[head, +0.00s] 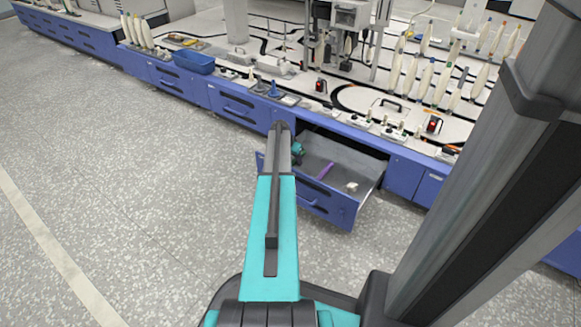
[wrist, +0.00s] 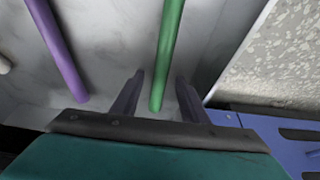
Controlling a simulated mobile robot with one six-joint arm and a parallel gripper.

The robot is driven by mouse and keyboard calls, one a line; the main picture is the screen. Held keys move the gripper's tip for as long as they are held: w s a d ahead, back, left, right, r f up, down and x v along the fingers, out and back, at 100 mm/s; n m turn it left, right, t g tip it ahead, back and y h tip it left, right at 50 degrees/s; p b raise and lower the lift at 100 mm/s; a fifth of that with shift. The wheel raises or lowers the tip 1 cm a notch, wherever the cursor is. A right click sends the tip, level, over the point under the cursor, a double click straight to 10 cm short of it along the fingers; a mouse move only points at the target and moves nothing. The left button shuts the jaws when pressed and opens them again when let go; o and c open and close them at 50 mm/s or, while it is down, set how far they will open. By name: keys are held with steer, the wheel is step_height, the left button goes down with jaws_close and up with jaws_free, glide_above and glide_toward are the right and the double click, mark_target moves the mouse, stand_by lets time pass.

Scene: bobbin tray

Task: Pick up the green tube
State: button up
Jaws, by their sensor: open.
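The green tube (wrist: 168,50) lies in the open drawer (head: 345,160) and runs from the top edge of the wrist view down between my fingers. My gripper (wrist: 158,88) is open, with one finger on each side of the tube's near end and a gap on both sides. I cannot tell how high the fingers are above the drawer floor. In the head view the green tube is hidden behind my arm.
A purple tube (wrist: 57,50) lies left of the green one; it also shows in the head view (head: 325,170). A small white object (head: 351,187) lies in the drawer. A blue bin (head: 194,62) stands on the bench.

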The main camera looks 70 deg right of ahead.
mark_target(294, 161)
jaws_close()
stand_by(0.3)
step_height(294, 161, up, 10)
steer(key=p, duration=0.4)
steer(key=shift+p, duration=0.35)
steer(key=shift+w, duration=0.1)
stand_by(0.5)
